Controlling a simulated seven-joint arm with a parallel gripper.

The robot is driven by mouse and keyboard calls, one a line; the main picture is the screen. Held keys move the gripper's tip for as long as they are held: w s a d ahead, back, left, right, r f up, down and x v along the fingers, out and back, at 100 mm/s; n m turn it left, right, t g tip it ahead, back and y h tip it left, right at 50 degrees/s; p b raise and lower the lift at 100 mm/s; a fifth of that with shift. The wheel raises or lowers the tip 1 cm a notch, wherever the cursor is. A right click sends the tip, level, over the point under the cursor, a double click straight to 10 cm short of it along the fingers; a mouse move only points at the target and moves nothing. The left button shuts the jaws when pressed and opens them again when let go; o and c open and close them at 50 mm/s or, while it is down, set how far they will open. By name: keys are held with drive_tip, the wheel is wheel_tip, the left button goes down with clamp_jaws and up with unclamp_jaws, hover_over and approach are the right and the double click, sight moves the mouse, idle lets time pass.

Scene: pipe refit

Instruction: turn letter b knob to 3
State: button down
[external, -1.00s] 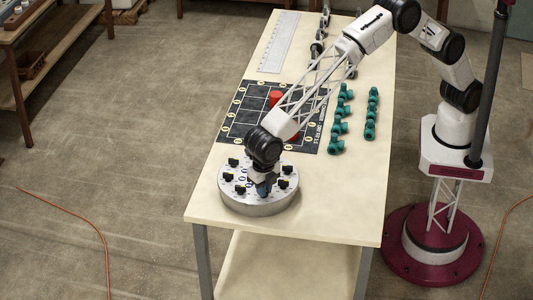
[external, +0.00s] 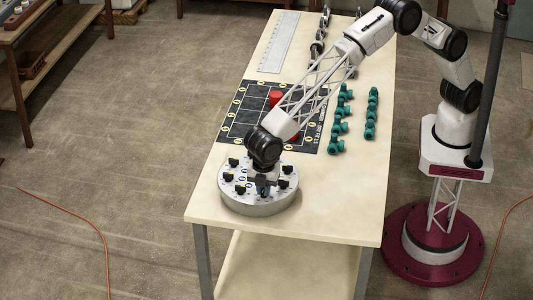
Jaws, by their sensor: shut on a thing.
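A round silver knob panel (external: 260,208) sits at the near end of the table, with several black knobs (external: 228,177) spread over its top. The letters and numbers by the knobs are too small to read, so I cannot tell which is knob b. My gripper (external: 264,190) points down over the front middle of the panel. It is shut on a knob there, which is mostly hidden by the fingers and wrist.
A black marked mat (external: 240,131) with red cylinders (external: 276,98) lies behind the panel. Several green pipe fittings (external: 336,146) stand to its right, metal fittings (external: 316,50) and a ruler (external: 279,42) farther back. The table's front corners (external: 340,225) are clear.

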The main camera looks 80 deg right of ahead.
drive_tip(key=m, duration=0.3)
drive_tip(key=shift+r+m, duration=0.1)
drive_tip(key=shift+m, duration=0.2)
drive_tip(key=m, duration=0.4)
drive_tip(key=shift+m, duration=0.3)
drive_tip(key=m, duration=0.4)
drive_tip(key=shift+m, duration=1.9)
drive_tip(key=c, duration=1.2)
unclamp_jaws()
drive_tip(key=shift+o, duration=0.2)
